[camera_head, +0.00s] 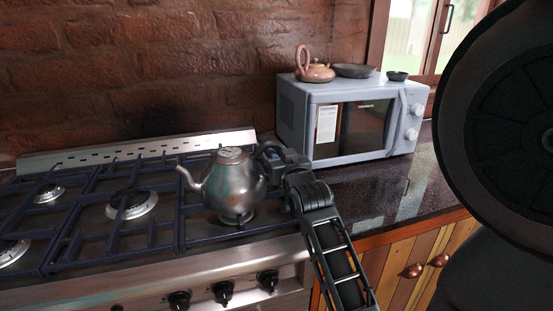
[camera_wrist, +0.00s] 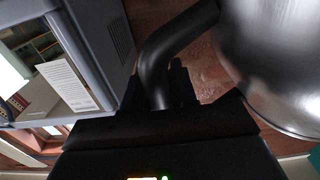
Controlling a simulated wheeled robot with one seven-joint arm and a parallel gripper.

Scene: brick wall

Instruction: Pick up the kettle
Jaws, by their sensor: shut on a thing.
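The kettle (camera_head: 228,182) is a shiny metal pot with a thin curved spout on its left and a dark handle on its right. It is upright over the right burner of the stove. I cannot tell whether it touches the grate. My gripper (camera_head: 278,160) is at the kettle's right side, shut on the handle. In the wrist view the dark curved handle (camera_wrist: 180,45) runs down between my fingers (camera_wrist: 165,95), with the round metal body (camera_wrist: 280,60) at the right. The fingertips are mostly hidden.
The stove (camera_head: 130,205) has dark grates and front knobs. A grey microwave (camera_head: 350,94) stands right of the kettle, close to my gripper, with a small pink teapot (camera_head: 315,73), a dark dish (camera_head: 354,70) and a small bowl (camera_head: 398,76) on top. Dark counter (camera_head: 385,190) is clear in front.

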